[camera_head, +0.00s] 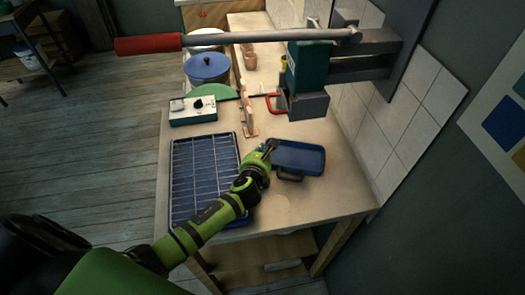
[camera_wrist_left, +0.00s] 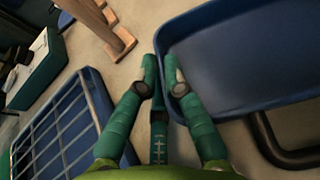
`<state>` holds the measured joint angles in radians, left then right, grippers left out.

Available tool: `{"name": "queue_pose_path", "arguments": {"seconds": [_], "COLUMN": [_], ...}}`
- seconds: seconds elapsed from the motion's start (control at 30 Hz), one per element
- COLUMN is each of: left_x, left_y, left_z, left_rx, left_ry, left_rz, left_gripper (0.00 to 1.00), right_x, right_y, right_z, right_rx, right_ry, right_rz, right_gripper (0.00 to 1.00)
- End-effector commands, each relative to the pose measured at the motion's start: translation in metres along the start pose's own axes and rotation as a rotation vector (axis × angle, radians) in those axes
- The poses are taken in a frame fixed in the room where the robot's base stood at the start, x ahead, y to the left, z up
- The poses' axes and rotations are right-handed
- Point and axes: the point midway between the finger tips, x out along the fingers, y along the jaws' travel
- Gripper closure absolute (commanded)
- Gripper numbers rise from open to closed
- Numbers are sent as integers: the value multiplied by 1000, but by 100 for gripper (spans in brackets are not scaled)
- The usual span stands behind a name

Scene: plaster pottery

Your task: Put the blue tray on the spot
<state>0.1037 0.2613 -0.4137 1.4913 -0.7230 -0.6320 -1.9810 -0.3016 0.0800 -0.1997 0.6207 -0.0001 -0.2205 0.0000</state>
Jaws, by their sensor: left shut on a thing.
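The blue tray (camera_head: 300,160) is a shallow rectangular dish over the right part of the worktop, near the tiled wall. My left gripper (camera_head: 268,149) is at its left side, shut on its rim. In the left wrist view the gripper's teal fingers (camera_wrist_left: 161,70) are at the near left corner of the blue tray (camera_wrist_left: 245,55). Whether the tray touches the worktop is unclear. A faint round spot (camera_head: 273,208) shows on the bare worktop, nearer than the tray. My right gripper is not in view.
A blue-framed wire rack (camera_head: 205,178) lies left of my gripper. Behind are a teal control box (camera_head: 193,111), a wooden stand (camera_head: 248,118) and a blue-lidded pot (camera_head: 208,68). A red-handled press (camera_head: 308,75) overhangs the back. The front worktop is mostly clear.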

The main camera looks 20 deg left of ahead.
Motion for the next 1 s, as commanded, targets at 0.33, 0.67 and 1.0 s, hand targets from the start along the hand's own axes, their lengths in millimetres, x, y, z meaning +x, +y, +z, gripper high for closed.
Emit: {"name": "queue_pose_path", "arguments": {"seconds": [0.33, 0.67, 1.0], "left_x": [1, -3, -59], "left_y": [0, 0, 0], "left_z": [-2, 1, -1], "left_rx": [0, 1, 1], "left_ry": [1, 0, 1], "left_rz": [0, -1, -2], "left_gripper": [80, 80, 80], "right_x": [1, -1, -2], "right_y": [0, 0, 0], "right_z": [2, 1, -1], "right_rx": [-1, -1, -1], "right_ry": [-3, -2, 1], "right_rz": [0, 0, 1], "right_gripper": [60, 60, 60]}}
